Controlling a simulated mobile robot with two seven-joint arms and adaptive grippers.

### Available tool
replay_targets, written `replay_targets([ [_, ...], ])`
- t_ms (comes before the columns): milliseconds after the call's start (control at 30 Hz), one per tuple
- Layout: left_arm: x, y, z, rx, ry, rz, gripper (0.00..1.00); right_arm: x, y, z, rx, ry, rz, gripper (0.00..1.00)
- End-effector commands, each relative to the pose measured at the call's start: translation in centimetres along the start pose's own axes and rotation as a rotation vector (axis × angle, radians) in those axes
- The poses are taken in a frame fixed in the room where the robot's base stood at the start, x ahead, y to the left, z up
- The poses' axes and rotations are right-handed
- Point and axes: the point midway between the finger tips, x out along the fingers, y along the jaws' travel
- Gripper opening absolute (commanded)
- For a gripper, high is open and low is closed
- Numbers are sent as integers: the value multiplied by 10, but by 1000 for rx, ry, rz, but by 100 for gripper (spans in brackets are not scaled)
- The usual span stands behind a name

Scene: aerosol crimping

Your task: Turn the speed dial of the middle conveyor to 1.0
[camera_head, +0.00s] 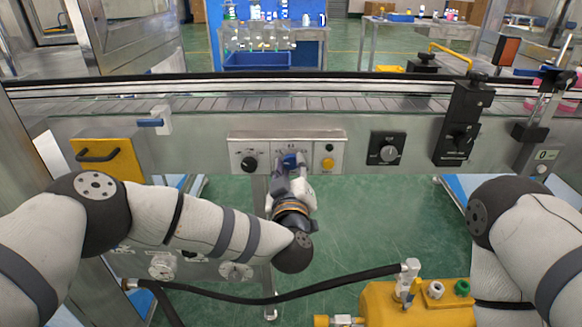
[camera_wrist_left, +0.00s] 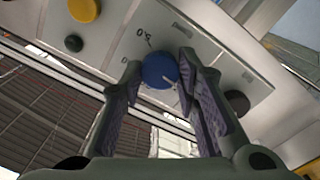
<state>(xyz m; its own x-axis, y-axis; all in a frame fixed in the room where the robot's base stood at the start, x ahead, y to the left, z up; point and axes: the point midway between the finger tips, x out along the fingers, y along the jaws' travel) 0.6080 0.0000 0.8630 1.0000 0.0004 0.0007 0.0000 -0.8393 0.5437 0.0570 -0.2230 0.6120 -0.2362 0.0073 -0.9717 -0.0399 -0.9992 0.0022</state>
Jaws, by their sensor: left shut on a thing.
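The blue speed dial (camera_head: 290,159) sits in the middle of a silver control panel (camera_head: 238,139) on the front of the conveyor (camera_head: 210,128). My left gripper (camera_head: 289,169) reaches up to it from below and is shut on it. In the left wrist view the round blue dial (camera_wrist_left: 159,69) lies between the two fingers of my left gripper (camera_wrist_left: 160,72), with a pale pointer mark on its face.
A black knob (camera_head: 249,163) and a yellow button (camera_head: 328,163) flank the blue dial. A separate black dial (camera_head: 388,150) is further right. A yellow handle plate (camera_head: 107,160) is at the left. A black hose (camera_head: 270,300) and yellow unit (camera_head: 400,305) lie below.

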Motion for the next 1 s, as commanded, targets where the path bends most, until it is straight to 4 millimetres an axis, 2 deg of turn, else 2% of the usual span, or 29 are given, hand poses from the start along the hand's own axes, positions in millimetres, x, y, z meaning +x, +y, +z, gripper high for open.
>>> replay_targets([
  [500, 0, -1, 1, -439, -1, -1, 1, 4, 0, 3, 0, -13, 1, 0],
  [1000, 0, 0, 1, -627, -2, -1, 1, 7, 0, 4, 0, -20, 1, 0],
])
